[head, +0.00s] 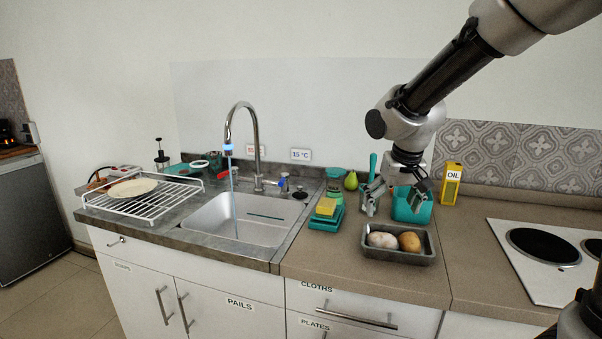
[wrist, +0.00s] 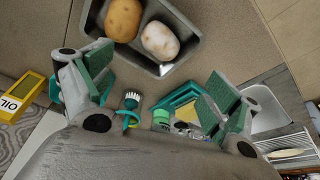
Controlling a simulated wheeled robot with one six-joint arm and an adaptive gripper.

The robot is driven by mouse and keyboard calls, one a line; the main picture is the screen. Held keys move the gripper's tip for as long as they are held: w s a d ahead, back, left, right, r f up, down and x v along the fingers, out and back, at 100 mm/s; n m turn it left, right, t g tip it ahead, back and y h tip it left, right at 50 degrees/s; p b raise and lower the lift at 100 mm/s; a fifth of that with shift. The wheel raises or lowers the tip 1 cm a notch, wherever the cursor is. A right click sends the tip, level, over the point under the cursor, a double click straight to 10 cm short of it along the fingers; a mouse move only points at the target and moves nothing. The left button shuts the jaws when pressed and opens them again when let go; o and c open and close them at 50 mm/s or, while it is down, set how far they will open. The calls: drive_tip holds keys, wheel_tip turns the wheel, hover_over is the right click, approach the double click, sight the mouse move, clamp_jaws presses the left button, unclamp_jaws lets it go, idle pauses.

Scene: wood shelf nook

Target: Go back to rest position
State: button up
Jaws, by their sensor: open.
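My gripper (head: 395,194) hangs from the raised arm, over the counter just behind a dark tray (head: 373,255). Its two fingers are spread wide with nothing between them, and the wrist view also shows the open fingers (wrist: 155,92). The tray holds a pale potato (head: 382,240) and a brown potato (head: 409,242); both show at the top of the wrist view, the pale one (wrist: 160,40) beside the brown one (wrist: 123,18). A teal container (head: 411,210) stands behind the gripper and is partly hidden by it.
A yellow oil carton (head: 451,184) stands right of the gripper, near the tiled wall. A yellow sponge (head: 326,206) sits on teal trays at left. The sink (head: 245,218) has running water. A white rack (head: 140,200) holds a plate. A hob (head: 545,250) lies at right.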

drive_tip(key=s+d+r, duration=0.2)
drive_tip(key=s+d, duration=0.3)
drive_tip(key=s, duration=0.3)
drive_tip(key=s+d+r, duration=0.2)
drive_tip(key=s+d, duration=0.2)
drive_tip(key=s, duration=0.4)
drive_tip(key=s+d+r+m, duration=0.1)
drive_tip(key=s+d+r, duration=0.2)
drive_tip(key=s+d, duration=0.2)
drive_tip(key=s, duration=0.3)
drive_tip(key=shift+d+t, duration=0.35)
drive_tip(key=shift+t, duration=0.05)
drive_tip(key=shift+c, duration=0.2)
